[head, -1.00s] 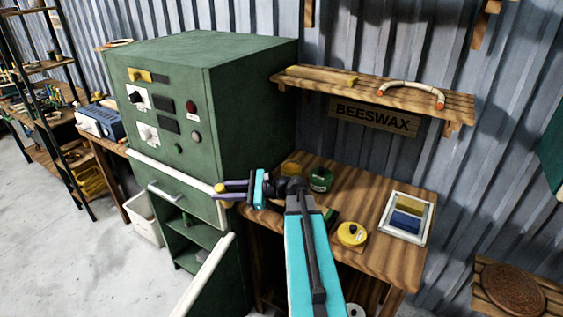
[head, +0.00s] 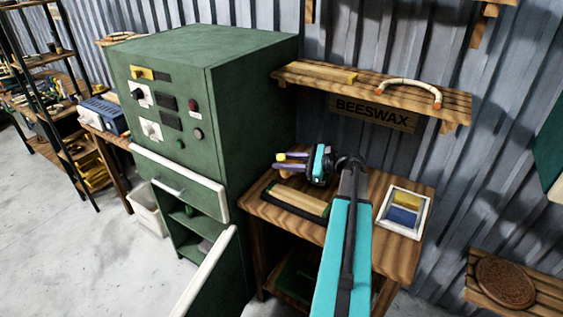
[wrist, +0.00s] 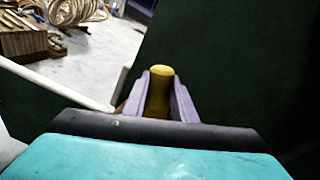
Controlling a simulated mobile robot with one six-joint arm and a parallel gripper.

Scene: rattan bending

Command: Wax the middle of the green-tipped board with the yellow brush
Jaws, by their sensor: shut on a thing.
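My gripper (head: 287,164) is shut on the yellow brush (wrist: 158,92). In the wrist view only its rounded yellow handle shows between the two purple fingers; its bristles are hidden. In the head view small yellow parts of the brush (head: 280,157) show at the fingertips. The gripper is above the back left of the wooden bench (head: 405,255). A pale wooden board (head: 298,198) lies in a dark holder on the bench, below and in front of the gripper. Its end looks dark green, but is small in view. The gripper appears apart from the board.
A white tray (head: 424,223) with yellow and blue blocks is on the bench's right. The green cabinet (head: 240,120) stands left, its lower door open. A shelf (head: 300,76) with a yellow-tipped board and a bent orange-tipped piece hangs above a BEESWAX sign (head: 375,114).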

